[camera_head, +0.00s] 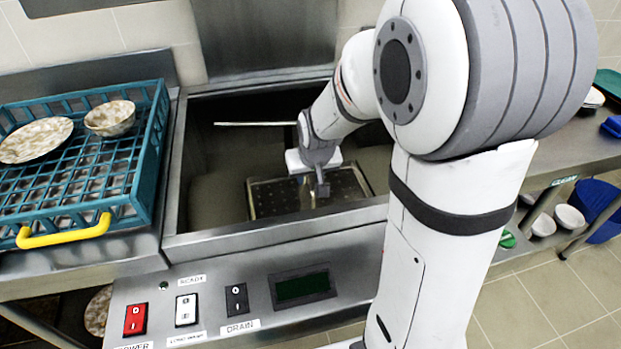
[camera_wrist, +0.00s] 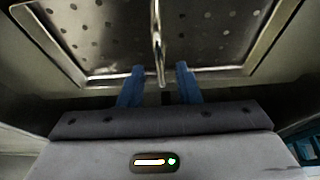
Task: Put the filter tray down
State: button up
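The filter tray (camera_head: 277,205) is a flat, perforated metal tray with a raised rim, inside the open steel basin of the machine. In the wrist view the tray (camera_wrist: 215,48) fills the upper part, with a thin upright metal handle (camera_wrist: 157,38) at its middle. My gripper (camera_head: 321,188) is down in the basin over the tray. In the wrist view its two blue fingers (camera_wrist: 160,85) stand apart on either side of the handle's near end, with gaps visible. What the tray rests on is hidden.
The steel basin (camera_head: 178,190) has walls around my gripper. A teal dish rack (camera_head: 150,150) with a plate (camera_head: 35,140) and a bowl (camera_head: 110,118) stands left. The control panel (camera_head: 255,290) with switches is in front. A shelf with bowls (camera_head: 569,217) is at right.

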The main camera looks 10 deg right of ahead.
jog(key=v, duration=0.9)
jog(key=s+g, duration=0.2)
jog(key=s, duration=1.4)
jog(key=shift+d+p, duration=0.25)
jog(key=shift+p, duration=0.2)
